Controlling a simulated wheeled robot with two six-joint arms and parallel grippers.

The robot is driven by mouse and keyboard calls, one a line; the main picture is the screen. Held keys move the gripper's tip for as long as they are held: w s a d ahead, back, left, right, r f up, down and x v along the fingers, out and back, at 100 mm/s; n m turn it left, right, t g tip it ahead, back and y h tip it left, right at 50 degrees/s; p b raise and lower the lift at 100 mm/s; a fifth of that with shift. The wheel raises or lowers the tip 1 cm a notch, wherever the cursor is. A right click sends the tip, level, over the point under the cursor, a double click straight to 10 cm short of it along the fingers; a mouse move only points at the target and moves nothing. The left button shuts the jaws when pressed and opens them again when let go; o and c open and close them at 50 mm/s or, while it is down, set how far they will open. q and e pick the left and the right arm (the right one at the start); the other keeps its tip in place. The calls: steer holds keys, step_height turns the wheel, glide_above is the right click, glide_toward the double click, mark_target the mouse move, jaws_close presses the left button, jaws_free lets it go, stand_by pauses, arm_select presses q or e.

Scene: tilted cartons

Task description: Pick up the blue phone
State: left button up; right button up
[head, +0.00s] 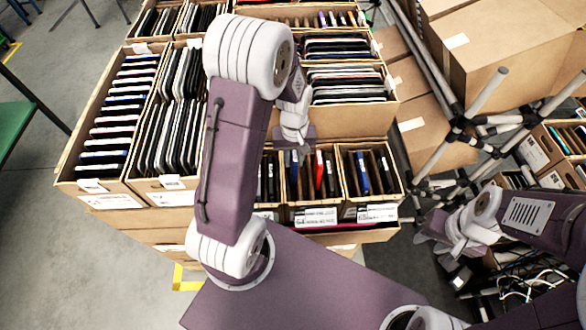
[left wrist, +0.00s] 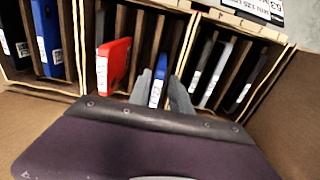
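My left gripper (left wrist: 161,92) points down at the small cartons, its two fingers apart on either side of a thin blue phone (left wrist: 158,72) with a white label. I cannot tell if the fingers touch it. In the head view this blue phone (head: 294,164) stands in the middle carton, left of a red phone (head: 319,170), and my left gripper (head: 297,141) is just above it. A larger blue phone (left wrist: 47,38) stands in the neighbouring carton; it also shows in the head view (head: 362,172). My right gripper (head: 441,236) is off to the right, empty, its fingers apart.
The red phone (left wrist: 114,64) stands close beside the blue one. Carton dividers leave narrow gaps. Large cartons (head: 112,130) full of dark devices stand behind and to the left. A pipe rack (head: 458,125) stands right, with big boxes (head: 515,45) behind.

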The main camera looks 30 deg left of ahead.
arm_select(q)
steer(key=shift+a+f, duration=0.1)
steer(key=shift+f, duration=0.3)
steer(key=f+p, duration=0.1)
steer(key=f, duration=0.3)
steer(key=shift+s, duration=0.2)
steer(key=shift+w+a+f, duration=0.1)
steer(key=shift+w+f, duration=0.05)
steer(key=shift+f, duration=0.35)
jaws_close()
steer(key=shift+r, duration=0.1)
